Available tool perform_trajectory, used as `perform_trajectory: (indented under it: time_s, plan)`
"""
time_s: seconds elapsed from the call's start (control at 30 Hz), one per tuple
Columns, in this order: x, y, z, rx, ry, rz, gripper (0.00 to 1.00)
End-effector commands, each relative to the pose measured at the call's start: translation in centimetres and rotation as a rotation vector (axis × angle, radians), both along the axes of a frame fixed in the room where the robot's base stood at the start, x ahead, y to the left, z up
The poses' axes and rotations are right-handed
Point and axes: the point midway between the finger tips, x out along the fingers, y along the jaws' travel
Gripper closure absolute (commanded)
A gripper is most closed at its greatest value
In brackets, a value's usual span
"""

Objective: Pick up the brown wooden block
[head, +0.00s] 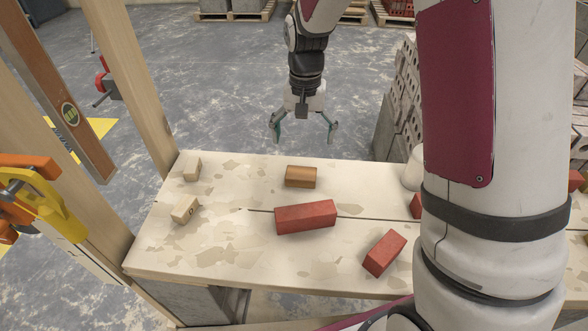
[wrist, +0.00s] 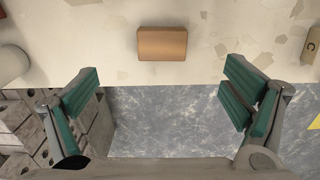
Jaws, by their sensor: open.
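The brown wooden block (head: 300,177) lies on the worn, pale table (head: 215,245), near its far edge, in the head view. In the wrist view the block (wrist: 162,43) is at the upper middle, wholly in sight and near the table edge. My gripper (head: 303,138) is open and empty. It hangs just beyond the table's far edge, behind the block and apart from it. In the wrist view its green-padded fingers (wrist: 160,100) are spread wide, with grey floor between them.
A long red brick (head: 306,217) and a shorter red brick (head: 384,253) lie nearer me. Two small pale blocks (head: 192,169) (head: 185,209) lie at the left. A white cylindrical object (head: 413,170) stands at the right, partly behind my arm. Stacked grey blocks (head: 400,105) stand beyond the table.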

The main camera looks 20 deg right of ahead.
Motion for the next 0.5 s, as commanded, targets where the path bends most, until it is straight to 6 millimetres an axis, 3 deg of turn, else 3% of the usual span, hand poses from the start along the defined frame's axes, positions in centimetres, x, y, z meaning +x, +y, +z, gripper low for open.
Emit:
perform_trajectory:
  time_s: [0.5]
  plan:
    - [0.3,0.0,-8.2,-0.001,0.006,-0.005,0.06]
